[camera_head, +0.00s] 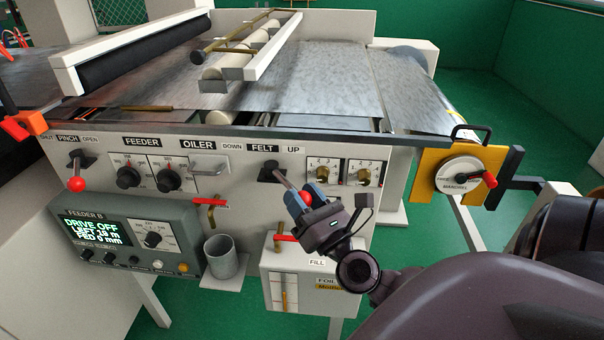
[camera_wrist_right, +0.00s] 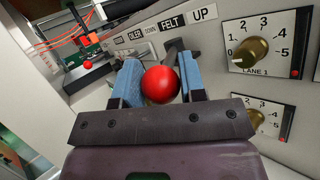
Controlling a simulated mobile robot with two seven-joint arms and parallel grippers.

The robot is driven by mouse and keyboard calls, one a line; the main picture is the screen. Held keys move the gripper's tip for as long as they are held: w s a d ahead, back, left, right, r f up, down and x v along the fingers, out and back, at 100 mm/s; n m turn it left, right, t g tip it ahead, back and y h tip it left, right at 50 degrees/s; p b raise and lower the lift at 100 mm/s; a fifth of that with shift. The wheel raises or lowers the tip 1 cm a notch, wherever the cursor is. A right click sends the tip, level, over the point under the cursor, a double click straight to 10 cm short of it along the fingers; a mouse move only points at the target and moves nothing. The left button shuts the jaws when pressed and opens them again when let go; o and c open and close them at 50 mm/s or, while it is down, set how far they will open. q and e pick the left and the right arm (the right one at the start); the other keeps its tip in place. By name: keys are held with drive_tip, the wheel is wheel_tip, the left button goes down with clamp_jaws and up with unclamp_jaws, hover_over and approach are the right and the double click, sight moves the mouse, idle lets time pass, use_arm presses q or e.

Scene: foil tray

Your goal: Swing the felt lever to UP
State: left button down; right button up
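The felt lever's black pivot (camera_head: 272,172) is on the machine's front panel, below the DOWN, FELT and UP labels (camera_head: 262,148). Its rod slants down and right in the head view, out from the panel. Its red ball knob (camera_head: 306,198) is between the blue fingers of my right gripper (camera_head: 308,197). In the right wrist view the red knob (camera_wrist_right: 160,85) fills the gap between the fingers (camera_wrist_right: 160,88), which look closed on its two sides. The UP label (camera_wrist_right: 205,12) is right of FELT there. I do not see my left gripper.
Two numbered dials (camera_head: 326,170) are just right of the lever. A FILL box (camera_head: 285,262) with a red-handled valve is below, and a grey cup (camera_head: 221,257) is lower left. The pinch lever (camera_head: 77,183) and a yellow handwheel plate (camera_head: 434,172) are farther off.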

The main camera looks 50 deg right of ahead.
drive_tip(key=o, duration=0.4)
drive_tip(key=shift+d, duration=0.15)
use_arm(q)
drive_tip(key=shift+s+f, duration=0.15)
drive_tip(key=shift+s, duration=0.15)
use_arm(e)
drive_tip(key=shift+s+f, duration=0.4)
drive_tip(key=shift+s, duration=0.05)
use_arm(q)
drive_tip(key=shift+w+d+f+b, duration=0.1)
drive_tip(key=shift+w+f+b, duration=0.05)
drive_tip(key=shift+f+b, duration=0.5)
drive_tip(key=shift+w+d+f+b, duration=0.1)
drive_tip(key=shift+f+b, duration=0.35)
drive_tip(key=shift+b, duration=0.4)
use_arm(e)
drive_tip(key=shift+v, duration=4.9)
drive_tip(key=shift+r, duration=0.15)
